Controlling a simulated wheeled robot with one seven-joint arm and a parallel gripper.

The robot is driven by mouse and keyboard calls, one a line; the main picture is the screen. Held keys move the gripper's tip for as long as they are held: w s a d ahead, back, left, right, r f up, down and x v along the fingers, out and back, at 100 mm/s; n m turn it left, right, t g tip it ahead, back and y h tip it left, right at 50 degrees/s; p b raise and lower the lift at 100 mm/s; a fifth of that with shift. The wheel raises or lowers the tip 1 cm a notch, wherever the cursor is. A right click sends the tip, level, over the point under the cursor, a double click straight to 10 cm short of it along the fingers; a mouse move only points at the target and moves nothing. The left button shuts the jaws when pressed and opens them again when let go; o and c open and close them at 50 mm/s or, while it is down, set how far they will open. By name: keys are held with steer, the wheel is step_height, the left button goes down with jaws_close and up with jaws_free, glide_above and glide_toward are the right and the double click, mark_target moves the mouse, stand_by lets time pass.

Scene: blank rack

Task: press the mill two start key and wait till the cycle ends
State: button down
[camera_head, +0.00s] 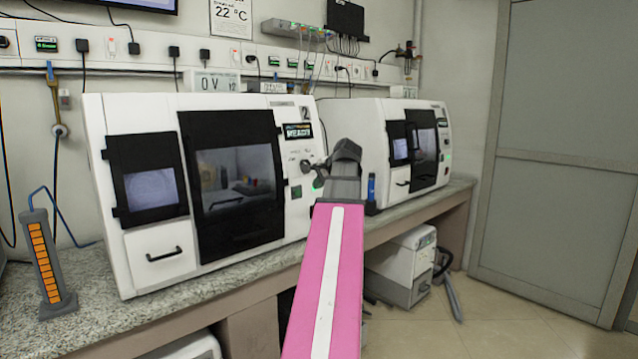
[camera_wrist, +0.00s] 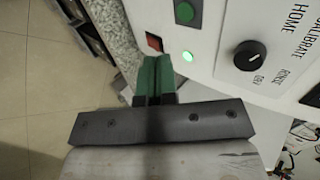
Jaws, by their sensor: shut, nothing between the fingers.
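Mill two (camera_head: 150,243) is the large white machine on the left of the bench, with a "2" at its upper right. Its dark door (camera_head: 235,185) looks closed and its small display (camera_head: 298,131) appears to read READY. My gripper (camera_head: 314,175) is shut and empty in front of the panel's right edge. In the wrist view its green fingertips (camera_wrist: 157,60) are just below a red key (camera_wrist: 154,42) and beside a lit green lamp (camera_wrist: 187,57). A green square key (camera_wrist: 185,12) lies farther up the panel; it also shows in the head view (camera_head: 296,191). Contact cannot be told.
A black knob (camera_wrist: 250,55) is on the panel right of the lamp. A second white machine (camera_head: 372,135) stands to the right, with a blue bottle (camera_head: 371,187) between. A grey holder with orange strips (camera_head: 45,262) stands at the left of the stone bench (camera_head: 120,318). Open floor lies right.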

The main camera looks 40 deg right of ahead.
mark_target(298, 196)
steer(key=shift+w+a+f, duration=0.15)
steer(key=shift+w+f, duration=0.65)
steer(key=shift+w, duration=0.7)
steer(key=shift+w+a+f, duration=0.15)
steer(key=shift+w+f, duration=0.6)
steer(key=shift+w, duration=0.7)
steer(key=shift+w+a+f, duration=0.15)
steer(key=shift+w+f, duration=0.65)
steer(key=shift+w, duration=0.7)
